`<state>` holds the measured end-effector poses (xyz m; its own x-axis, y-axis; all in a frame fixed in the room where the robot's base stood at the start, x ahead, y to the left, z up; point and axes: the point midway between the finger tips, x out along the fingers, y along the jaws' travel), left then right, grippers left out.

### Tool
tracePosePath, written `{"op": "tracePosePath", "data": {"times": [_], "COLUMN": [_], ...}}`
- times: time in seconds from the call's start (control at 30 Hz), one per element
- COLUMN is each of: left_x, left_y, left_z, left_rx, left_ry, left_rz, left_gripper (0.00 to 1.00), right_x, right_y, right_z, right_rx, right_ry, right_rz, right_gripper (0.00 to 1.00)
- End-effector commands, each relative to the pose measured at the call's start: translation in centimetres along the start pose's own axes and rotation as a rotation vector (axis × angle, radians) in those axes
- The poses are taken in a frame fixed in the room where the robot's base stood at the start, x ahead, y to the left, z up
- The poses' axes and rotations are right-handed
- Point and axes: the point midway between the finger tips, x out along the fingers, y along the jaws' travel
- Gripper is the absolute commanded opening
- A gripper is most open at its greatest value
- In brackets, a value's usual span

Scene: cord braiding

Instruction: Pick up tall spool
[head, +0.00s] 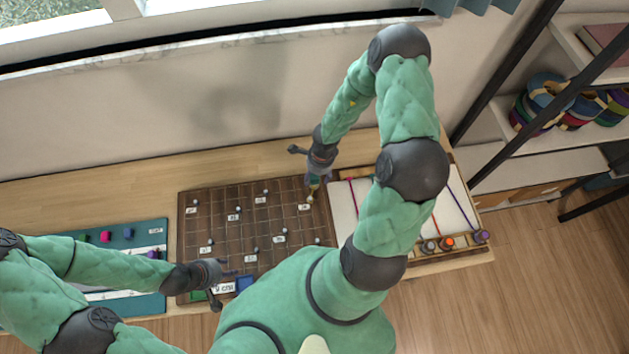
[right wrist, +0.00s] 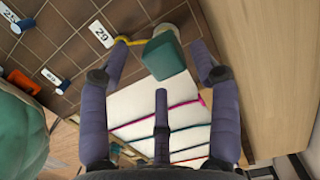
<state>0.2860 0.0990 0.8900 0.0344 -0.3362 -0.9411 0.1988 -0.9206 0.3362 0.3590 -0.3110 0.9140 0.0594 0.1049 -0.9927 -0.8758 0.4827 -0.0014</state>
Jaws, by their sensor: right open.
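A teal block-like piece (right wrist: 164,57) with a pale round part behind it shows between my right fingers in the right wrist view; I take it for the tall spool, but cannot be sure. My right gripper (right wrist: 160,66) is open, with a finger on either side of it and no clear contact. In the head view my right gripper (head: 316,184) points down at the right edge of the brown grid board, and the piece is mostly hidden there. My left gripper (head: 229,273) is low over the board's front left part; its opening is unclear.
The brown grid board (head: 221,212) carries several small pegs and number labels. To its right is a white cord panel (head: 341,206) with spools, including an orange-topped one (head: 447,243). A teal mat (head: 151,226) with coloured pieces lies left. Shelves (head: 545,150) stand at right.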

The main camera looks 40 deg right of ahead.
Motion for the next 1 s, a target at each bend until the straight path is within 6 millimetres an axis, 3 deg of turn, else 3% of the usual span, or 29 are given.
{"op": "tracePosePath", "data": {"times": [0.3, 0.6, 0.63, 0.83, 1.0], "left_x": [2.0, 2.0, 2.0, 2.0, 2.0], "left_y": [-0.7, -0.7, -0.7, -0.7, -0.7], "left_z": [-0.1, -0.1, -0.1, -0.1, -0.1], "left_rx": [0.0, 0.0, 0.0, 0.0, 0.0], "left_ry": [0.0, 0.0, 0.0, 0.0, 0.0], "left_rz": [0.0, 0.0, 0.0, 0.0, 0.0], "left_gripper": [0.4, 0.4, 0.4, 0.4, 0.4], "right_x": [4.3, 4.6, 4.5, 4.6, 4.5], "right_y": [-0.6, -0.6, -0.6, -0.6, -0.6], "right_z": [0.2, 0.2, 0.2, 0.2, 0.2], "right_rx": [0.001, 0.0, 0.0, 0.0, 0.0], "right_ry": [0.0, 0.0, 0.0, 0.0, 0.0], "right_rz": [0.001, 0.001, 0.001, 0.001, 0.001], "right_gripper": [0.62, 0.62, 0.6, 0.05, 0.06]}}
